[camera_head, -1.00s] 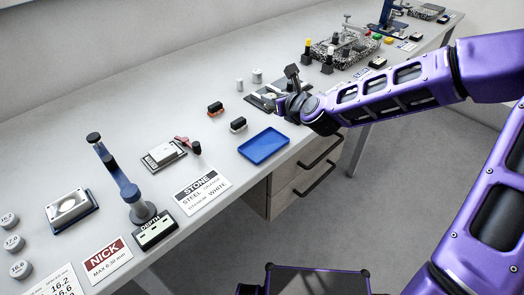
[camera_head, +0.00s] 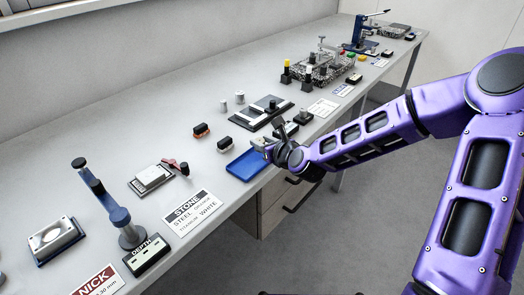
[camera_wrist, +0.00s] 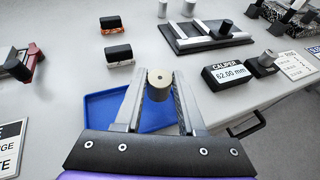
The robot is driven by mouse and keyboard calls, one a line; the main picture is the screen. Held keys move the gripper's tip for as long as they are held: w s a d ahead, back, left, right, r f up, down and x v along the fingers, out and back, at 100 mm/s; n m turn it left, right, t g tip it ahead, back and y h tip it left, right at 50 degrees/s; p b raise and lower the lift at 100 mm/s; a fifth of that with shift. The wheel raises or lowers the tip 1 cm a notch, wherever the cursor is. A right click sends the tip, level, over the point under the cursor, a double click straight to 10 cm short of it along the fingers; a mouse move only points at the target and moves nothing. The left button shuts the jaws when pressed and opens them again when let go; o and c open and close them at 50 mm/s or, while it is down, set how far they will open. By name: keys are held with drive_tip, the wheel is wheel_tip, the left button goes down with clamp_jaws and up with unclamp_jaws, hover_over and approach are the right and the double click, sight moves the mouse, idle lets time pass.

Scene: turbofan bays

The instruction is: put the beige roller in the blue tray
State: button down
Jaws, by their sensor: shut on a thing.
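The beige roller (camera_wrist: 159,84) is a short cylinder with a small hole in its top face. It sits between the fingertips of my gripper (camera_wrist: 158,90) in the wrist view, and my gripper is shut on it. The blue tray (camera_wrist: 103,108) is a shallow rectangle on the bench. In the wrist view the roller appears over the tray's right part, and my fingers hide some of the tray. In the head view the tray (camera_head: 244,165) lies near the bench's front edge, with my gripper (camera_head: 262,146) at its right end. Roller height above the tray is unclear.
Two dark blocks, one orange-based (camera_head: 201,131) and one white-based (camera_head: 225,143), stand behind the tray. A dark fixture plate (camera_head: 255,124) and a caliper display (camera_wrist: 229,73) lie beyond and right. The STONE sign (camera_head: 193,213) is to the left.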

drive_tip(key=shift+f, duration=1.25)
drive_tip(key=shift+f+b, duration=0.2)
drive_tip(key=shift+b, duration=0.1)
drive_tip(key=c, duration=0.5)
unclamp_jaws()
drive_tip(key=shift+r, duration=0.1)
drive_tip(key=shift+r, duration=0.2)
drive_tip(key=p+v, duration=0.2)
drive_tip(key=v, duration=1)
drive_tip(key=shift+p, duration=0.35)
